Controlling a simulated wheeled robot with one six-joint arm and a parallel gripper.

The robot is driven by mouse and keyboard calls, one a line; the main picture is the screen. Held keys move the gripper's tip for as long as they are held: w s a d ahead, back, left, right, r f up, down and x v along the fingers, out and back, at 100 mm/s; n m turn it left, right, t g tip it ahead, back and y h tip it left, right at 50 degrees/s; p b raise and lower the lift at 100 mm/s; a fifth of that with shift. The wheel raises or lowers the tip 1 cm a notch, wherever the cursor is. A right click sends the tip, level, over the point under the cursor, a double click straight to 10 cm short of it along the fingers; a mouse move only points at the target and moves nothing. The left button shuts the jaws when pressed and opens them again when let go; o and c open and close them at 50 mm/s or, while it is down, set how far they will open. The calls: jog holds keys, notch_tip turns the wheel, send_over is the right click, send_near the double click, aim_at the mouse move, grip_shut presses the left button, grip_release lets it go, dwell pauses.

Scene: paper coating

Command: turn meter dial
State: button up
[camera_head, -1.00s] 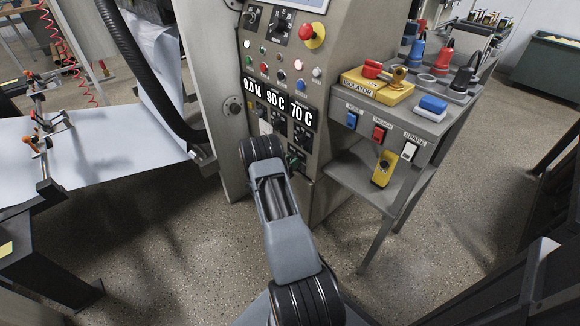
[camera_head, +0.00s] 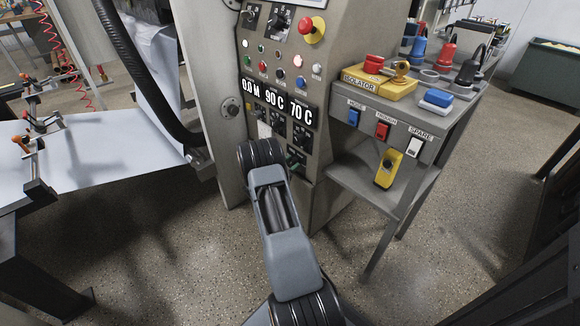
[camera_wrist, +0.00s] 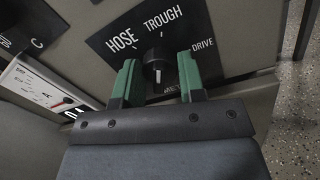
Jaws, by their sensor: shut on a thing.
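The black dial (camera_wrist: 158,69) sits on a dark label plate (camera_wrist: 220,35) on the grey machine, with a white pointer mark.
A white counter panel (camera_wrist: 42,88) is left of the dial. Above my arm are switches, lamps and displays (camera_head: 278,101) reading 0.0 M, 90 C and 70 C. A red emergency button (camera_head: 313,28) sticks out higher up. A side table (camera_head: 400,190) stands close on the right.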

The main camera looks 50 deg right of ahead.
jog(key=shift+d+r, duration=0.1)
jog(key=shift+r, duration=0.05)
jog(key=o, duration=0.7)
jog(key=shift+o, duration=1.1)
jog(key=shift+a, duration=0.2)
jog(key=a+f+p, duration=0.1)
jog(key=a+p, duration=0.2)
jog(key=a, duration=1)
jog(key=shift+w+a, duration=0.25)
jog(key=shift+a, duration=0.05)
